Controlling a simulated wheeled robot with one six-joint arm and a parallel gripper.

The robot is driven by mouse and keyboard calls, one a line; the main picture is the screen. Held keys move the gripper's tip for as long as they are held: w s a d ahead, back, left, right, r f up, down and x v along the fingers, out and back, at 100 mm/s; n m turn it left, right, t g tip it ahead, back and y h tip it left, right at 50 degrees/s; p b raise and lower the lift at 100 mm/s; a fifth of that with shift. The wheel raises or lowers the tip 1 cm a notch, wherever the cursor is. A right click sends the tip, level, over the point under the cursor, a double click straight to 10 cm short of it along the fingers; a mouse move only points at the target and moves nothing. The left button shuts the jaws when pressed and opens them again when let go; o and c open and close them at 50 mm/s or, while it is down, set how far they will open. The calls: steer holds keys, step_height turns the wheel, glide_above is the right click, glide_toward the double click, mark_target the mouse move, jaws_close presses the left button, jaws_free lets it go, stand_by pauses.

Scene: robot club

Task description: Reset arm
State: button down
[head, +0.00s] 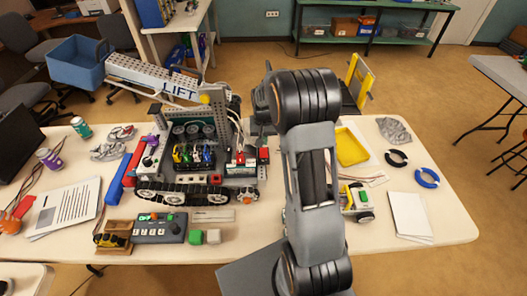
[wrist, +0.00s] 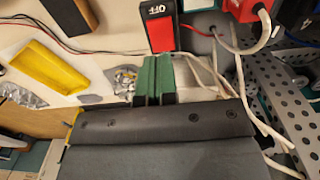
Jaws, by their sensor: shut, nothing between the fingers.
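My arm (head: 315,170) rises from the front of the table in the head view, bends at a dark upper joint and reaches away over the table. My gripper (wrist: 155,77) shows in the wrist view as two green fingers side by side, shut and empty. It points toward a red switch (wrist: 162,32) marked OFF; whether the tips touch anything is unclear. In the head view my fingers are hidden or too small to tell.
A tracked robot with a LIFT beam (head: 150,78) stands left of my arm. A yellow tray (head: 351,147) lies right, also in the wrist view (wrist: 45,70). White cables (wrist: 240,90) and a perforated metal frame (wrist: 292,85) are close to my gripper. Black and blue rings (head: 427,178) lie further right.

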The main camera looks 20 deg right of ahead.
stand_by(0.3)
steer(key=s+a+r+n+t, duration=0.2)
steer(key=s+a+r, duration=0.3)
steer(key=s+r, duration=0.3)
steer(key=s+a+r+n+t, duration=0.2)
steer(key=s+a+r, duration=0.3)
steer(key=s, duration=0.8)
steer(key=shift+a+r+n+t, duration=0.3)
steer(key=shift+r+t, duration=0.1)
steer(key=shift+r, duration=1.5)
